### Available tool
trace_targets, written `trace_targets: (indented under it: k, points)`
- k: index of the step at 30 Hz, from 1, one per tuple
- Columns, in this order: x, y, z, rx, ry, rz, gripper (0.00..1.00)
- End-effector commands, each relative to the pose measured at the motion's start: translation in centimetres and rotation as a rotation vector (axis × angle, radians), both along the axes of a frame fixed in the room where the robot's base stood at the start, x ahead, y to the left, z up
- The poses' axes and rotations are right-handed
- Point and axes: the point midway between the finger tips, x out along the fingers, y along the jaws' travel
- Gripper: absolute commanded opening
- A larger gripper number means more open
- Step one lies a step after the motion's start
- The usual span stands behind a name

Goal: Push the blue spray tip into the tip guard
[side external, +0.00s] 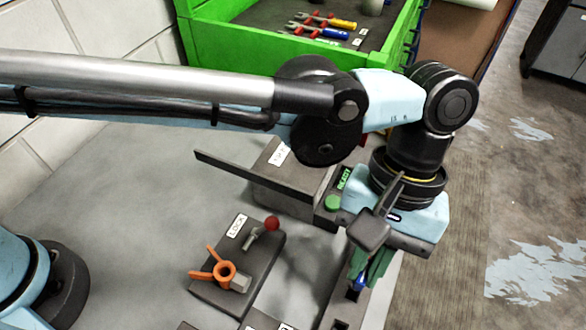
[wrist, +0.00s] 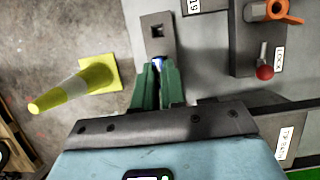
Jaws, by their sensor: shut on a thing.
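My gripper (wrist: 158,68) is shut on the blue spray tip (wrist: 158,61) in the wrist view. Its green fingers cover most of the tip, and only a small blue part shows between their ends. In the side external view my gripper (side external: 366,272) points down at the front right, with the blue tip (side external: 361,284) at its lower end. A grey block with a square hole (wrist: 157,18), apparently the tip guard, lies just ahead of the fingers in the wrist view. I cannot tell whether the tip touches the block.
A LOCK plate (side external: 205,286) carries an orange winged knob (side external: 225,271) and a red-ball lever (side external: 271,223). A green button (side external: 333,203) sits behind. A green tool cart (side external: 208,45) stands at the back. A yellow cone (wrist: 60,95) stands on the floor beyond the table.

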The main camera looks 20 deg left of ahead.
Motion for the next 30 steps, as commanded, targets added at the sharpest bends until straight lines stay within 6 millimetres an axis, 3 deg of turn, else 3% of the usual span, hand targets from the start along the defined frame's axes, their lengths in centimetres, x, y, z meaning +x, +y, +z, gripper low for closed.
trace_targets:
  k: [11,21,30]
  points:
    - [-0.1,0.9,1.3,-0.001,0.001,0.092,0.0]
    - [-1.1,5.2,5.4,-0.003,0.0,0.506,0.0]
    - [-2.7,9.7,7.4,-0.003,0.0,0.886,0.0]
